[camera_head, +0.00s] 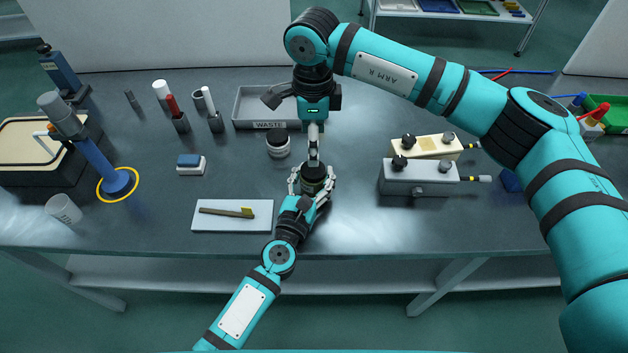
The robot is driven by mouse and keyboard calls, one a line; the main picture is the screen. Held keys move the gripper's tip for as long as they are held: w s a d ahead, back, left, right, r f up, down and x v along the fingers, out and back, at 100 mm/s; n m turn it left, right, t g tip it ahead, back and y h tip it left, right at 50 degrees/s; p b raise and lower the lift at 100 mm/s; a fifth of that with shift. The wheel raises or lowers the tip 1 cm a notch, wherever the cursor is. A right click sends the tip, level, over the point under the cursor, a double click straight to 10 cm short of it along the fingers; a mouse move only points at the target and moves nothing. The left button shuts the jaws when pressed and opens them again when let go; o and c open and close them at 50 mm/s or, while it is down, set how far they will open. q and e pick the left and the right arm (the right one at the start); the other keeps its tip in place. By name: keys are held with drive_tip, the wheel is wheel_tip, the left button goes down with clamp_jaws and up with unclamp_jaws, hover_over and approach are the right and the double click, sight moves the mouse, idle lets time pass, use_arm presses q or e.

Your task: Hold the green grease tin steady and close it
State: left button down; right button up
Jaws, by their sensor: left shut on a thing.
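The tin (315,175) stands on the dark workbench. Its top looks black, and my gripper hides most of its side, so its green colour does not show clearly. My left gripper (313,187) reaches in from the front and is shut around the tin, with a finger on each side. My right gripper (314,158) points straight down over the tin, its narrow fingers close together at the tin's top. I cannot tell whether they are shut on the lid or just touch it. I cannot tell if the lid is fully seated.
A dark-lidded jar (278,146) stands left of the tin, before the grey WASTE tray (250,112). A white mat (214,225) with a brush (226,211) lies front left. Grey (420,181) and cream (432,147) knobbed boxes stand to the right. Bench is clear between.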

sight(314, 169)
drive_tip(key=shift+f, duration=4)
drive_tip(key=c, duration=1.2)
drive_tip(key=m, duration=0.4)
drive_tip(key=shift+c, duration=0.2)
drive_tip(key=m, duration=0.2)
drive_tip(key=shift+m, duration=0.3)
use_arm(q)
drive_tip(key=shift+w+a, duration=0.1)
use_arm(e)
drive_tip(key=o, duration=1.3)
drive_tip(key=shift+f, duration=0.1)
drive_tip(key=shift+d, duration=0.1)
